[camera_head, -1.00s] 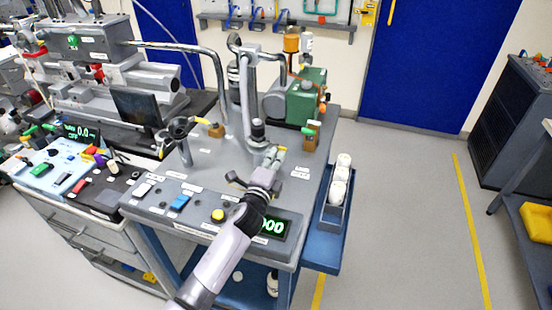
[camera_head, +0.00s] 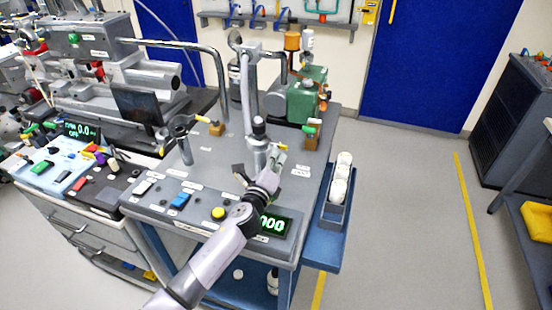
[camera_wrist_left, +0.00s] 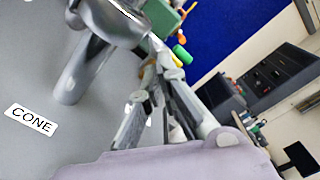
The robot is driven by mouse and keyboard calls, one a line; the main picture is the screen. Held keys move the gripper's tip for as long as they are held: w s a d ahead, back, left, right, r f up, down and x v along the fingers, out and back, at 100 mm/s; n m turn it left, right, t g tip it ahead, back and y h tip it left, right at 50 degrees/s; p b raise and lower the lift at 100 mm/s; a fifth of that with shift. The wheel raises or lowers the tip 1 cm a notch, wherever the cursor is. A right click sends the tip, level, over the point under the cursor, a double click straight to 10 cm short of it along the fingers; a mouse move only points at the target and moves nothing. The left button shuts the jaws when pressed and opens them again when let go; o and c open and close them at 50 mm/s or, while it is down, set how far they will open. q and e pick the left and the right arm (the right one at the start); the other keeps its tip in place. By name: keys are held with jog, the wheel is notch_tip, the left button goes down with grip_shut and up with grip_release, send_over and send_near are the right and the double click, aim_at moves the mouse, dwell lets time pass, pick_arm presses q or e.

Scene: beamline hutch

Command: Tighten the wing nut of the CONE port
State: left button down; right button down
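The CONE label (camera_wrist_left: 30,118) lies on the grey panel in the left wrist view, beside a shiny metal post with a ring clamp (camera_wrist_left: 105,20) at its top. A small silver part (camera_wrist_left: 157,43), possibly the wing nut's screw, sticks out from the clamp toward the fingers; the wing nut is not clear. My left gripper (camera_wrist_left: 161,70) has its fingertips close together right by that part. It also shows in the head view (camera_head: 278,152), beside the short post with a black cap (camera_head: 259,122). Whether the fingers hold anything cannot be made out. My right gripper is out of view.
The grey cart top (camera_head: 205,155) carries bent metal pipes, a green pump (camera_head: 306,95) and another short clamped port (camera_head: 182,148). Buttons and a green display (camera_head: 274,225) line its front. A blue side tray (camera_head: 335,205) holds white rolls.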

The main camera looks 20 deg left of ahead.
pick_arm(q)
jog(key=shift+s+f, duration=0.1)
jog(key=shift+f, duration=0.2)
jog(key=c, duration=2.1)
grip_release()
jog(key=shift+r, duration=0.15)
jog(key=s, duration=1.2)
jog(key=shift+a, duration=0.2)
